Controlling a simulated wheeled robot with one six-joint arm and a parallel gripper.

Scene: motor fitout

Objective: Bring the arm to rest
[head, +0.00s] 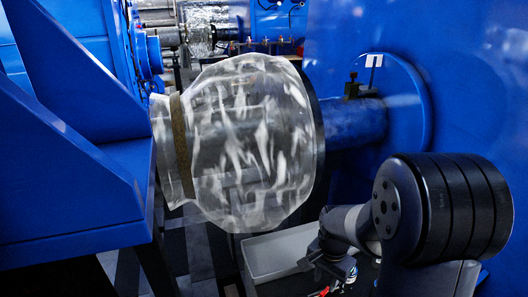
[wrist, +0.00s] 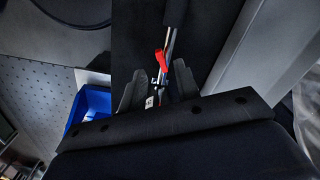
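My arm is folded low at the right of the head view, with my gripper (head: 335,284) pointing down near the bottom edge. In the wrist view, the two dark fingers of my gripper (wrist: 158,88) stand apart, with a gap between them. A metal rod with a red tab (wrist: 161,62) shows in line with that gap. I see no finger pressed against it, and its lower end is partly hidden. Small red bits also show below the gripper in the head view, too small to make out.
A pale grey tray (head: 280,254) lies beside the gripper. A large clear-wrapped motor part (head: 250,140) stands between a blue frame (head: 70,190) at left and a blue housing (head: 460,70) at right. A blue bin (wrist: 90,103) shows in the wrist view.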

